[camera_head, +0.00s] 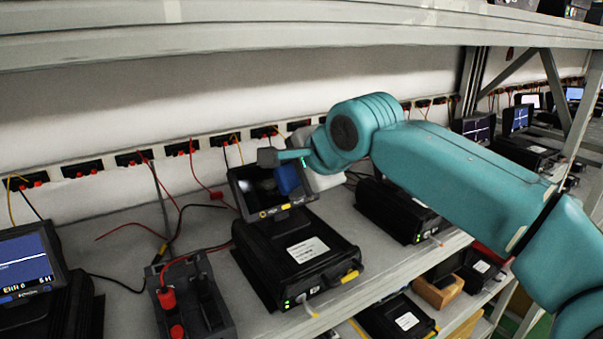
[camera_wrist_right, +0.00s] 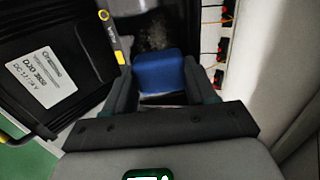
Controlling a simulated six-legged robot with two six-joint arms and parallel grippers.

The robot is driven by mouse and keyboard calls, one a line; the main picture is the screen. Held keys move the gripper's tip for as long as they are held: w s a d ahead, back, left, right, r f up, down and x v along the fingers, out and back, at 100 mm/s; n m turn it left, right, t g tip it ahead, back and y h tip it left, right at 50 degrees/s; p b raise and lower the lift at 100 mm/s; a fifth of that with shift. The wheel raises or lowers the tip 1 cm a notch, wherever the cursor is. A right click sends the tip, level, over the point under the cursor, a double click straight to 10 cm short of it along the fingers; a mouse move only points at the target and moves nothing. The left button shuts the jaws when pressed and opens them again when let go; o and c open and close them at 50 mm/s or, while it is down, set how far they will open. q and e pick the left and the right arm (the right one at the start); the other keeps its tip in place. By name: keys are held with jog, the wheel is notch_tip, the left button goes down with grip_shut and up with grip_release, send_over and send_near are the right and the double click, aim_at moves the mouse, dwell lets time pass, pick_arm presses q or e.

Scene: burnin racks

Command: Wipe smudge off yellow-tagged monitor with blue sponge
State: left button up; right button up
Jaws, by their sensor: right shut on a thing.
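The yellow-tagged monitor (camera_head: 255,195) stands tilted on a black unit in the middle of the head view. Its screen is dark, and a yellow tag (camera_head: 293,206) is on its lower frame. In the right wrist view the monitor's dark screen (camera_wrist_right: 150,20) shows a greyish, mottled smudge (camera_wrist_right: 154,38). My right gripper (camera_head: 285,157) is at the monitor's upper right. It is shut on the blue sponge (camera_wrist_right: 160,72), which lies close over the screen; I cannot tell whether it touches. A blue patch shows on the screen's right side in the head view. My left gripper is not in view.
The black unit (camera_head: 300,255) under the monitor has a white label. A grey holder with red plugs (camera_head: 190,298) stands left of it, with loose cables behind. Another lit monitor (camera_head: 25,262) is at far left. A shelf beam (camera_head: 250,32) runs overhead.

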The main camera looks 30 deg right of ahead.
aim_at(257, 189)
jog(key=shift+a+b, duration=0.35)
jog(key=shift+a, duration=2.45)
jog(key=shift+s+r, duration=0.15)
jog(key=shift+r, duration=0.1)
jog(key=shift+p+v, duration=0.55)
jog(key=shift+v, duration=2.15)
jog(key=v, duration=0.3)
jog(key=shift+p, duration=0.35)
